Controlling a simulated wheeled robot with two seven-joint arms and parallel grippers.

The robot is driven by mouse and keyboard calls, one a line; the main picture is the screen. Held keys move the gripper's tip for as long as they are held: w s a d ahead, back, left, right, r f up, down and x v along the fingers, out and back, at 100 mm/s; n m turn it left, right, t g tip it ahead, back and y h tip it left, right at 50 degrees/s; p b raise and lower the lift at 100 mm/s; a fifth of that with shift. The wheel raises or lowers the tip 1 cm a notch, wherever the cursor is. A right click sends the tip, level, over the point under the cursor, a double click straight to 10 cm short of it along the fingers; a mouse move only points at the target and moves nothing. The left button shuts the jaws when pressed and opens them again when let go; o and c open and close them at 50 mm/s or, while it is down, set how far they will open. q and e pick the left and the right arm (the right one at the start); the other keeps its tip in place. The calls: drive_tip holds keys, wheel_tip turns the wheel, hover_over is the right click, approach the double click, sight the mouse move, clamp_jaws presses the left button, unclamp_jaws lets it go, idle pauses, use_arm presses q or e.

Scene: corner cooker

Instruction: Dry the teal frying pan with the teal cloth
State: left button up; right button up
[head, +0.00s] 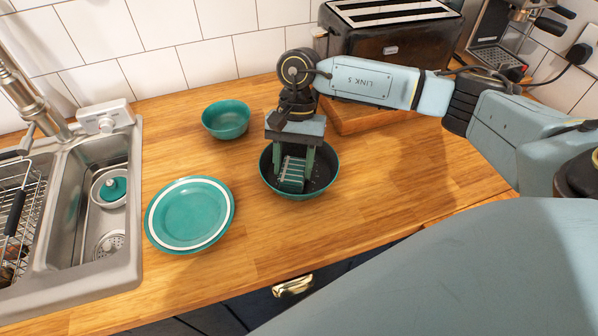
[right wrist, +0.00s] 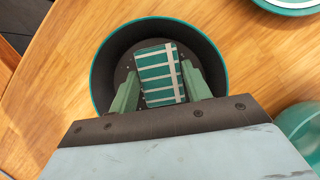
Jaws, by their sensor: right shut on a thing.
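The teal frying pan (head: 327,184) stands on the wooden counter, dark inside with a teal rim. It also shows in the right wrist view (right wrist: 99,70), with small pale specks on its floor. The teal cloth (head: 291,176), folded and striped with white, is inside the pan; it also shows in the right wrist view (right wrist: 160,72). My right gripper (head: 297,165) reaches down into the pan, shut on the cloth with a finger on either side. I cannot tell how firmly the cloth touches the pan floor. The pan's handle is not visible. My left gripper is not in view.
A teal plate (head: 190,213) with a white ring lies left of the pan, and a teal bowl (head: 226,119) stands behind it. A steel sink (head: 70,215) is at the left. A toaster (head: 388,48) stands on a wooden board behind my right arm. Counter right of the pan is clear.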

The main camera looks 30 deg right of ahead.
sight(296, 159)
drive_tip(key=shift+w+d, duration=0.1)
idle(0.4)
drive_tip(key=shift+w+d+f+b, duration=0.15)
drive_tip(key=shift+w+d+b, duration=0.15)
drive_tip(key=shift+b, duration=0.4)
drive_tip(key=shift+w+d+b, duration=0.8)
drive_tip(key=shift+w+b, duration=0.1)
drive_tip(key=shift+b, duration=0.15)
drive_tip(key=shift+s, duration=0.1)
drive_tip(key=shift+s+a, duration=1.15)
drive_tip(key=shift+s, duration=0.05)
